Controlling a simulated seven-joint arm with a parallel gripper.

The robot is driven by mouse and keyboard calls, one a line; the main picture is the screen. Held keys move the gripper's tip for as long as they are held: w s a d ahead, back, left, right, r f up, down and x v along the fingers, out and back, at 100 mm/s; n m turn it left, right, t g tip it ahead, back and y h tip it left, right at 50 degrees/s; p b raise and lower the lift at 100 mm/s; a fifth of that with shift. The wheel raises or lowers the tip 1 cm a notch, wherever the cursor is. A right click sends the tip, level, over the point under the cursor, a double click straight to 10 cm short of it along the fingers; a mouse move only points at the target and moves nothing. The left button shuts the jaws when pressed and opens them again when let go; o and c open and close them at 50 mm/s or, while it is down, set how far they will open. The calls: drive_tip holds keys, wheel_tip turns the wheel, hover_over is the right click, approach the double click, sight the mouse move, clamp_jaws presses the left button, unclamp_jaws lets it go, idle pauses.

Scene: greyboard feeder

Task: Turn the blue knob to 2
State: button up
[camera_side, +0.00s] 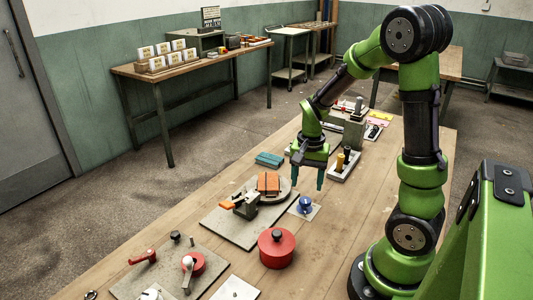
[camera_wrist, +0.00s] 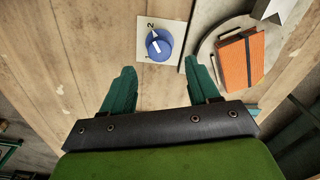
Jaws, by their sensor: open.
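The blue knob (camera_side: 305,204) sits on a small pale square plate (camera_side: 314,213) on the wooden table. In the wrist view the round blue knob (camera_wrist: 163,39) has a white mark on its top, towards its lower left.
A grey board (camera_side: 225,222) with a round plate, an orange block (camera_side: 268,182) and an orange-handled clamp lies close left of the knob. A red round pot (camera_side: 276,249) stands nearer the camera. A teal block (camera_side: 269,160) lies behind. Bare wood lies right of the knob.

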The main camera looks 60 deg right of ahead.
sight(305, 199)
wheel_tip(305, 199, up, 12)
drive_tip(key=shift+f, duration=0.25)
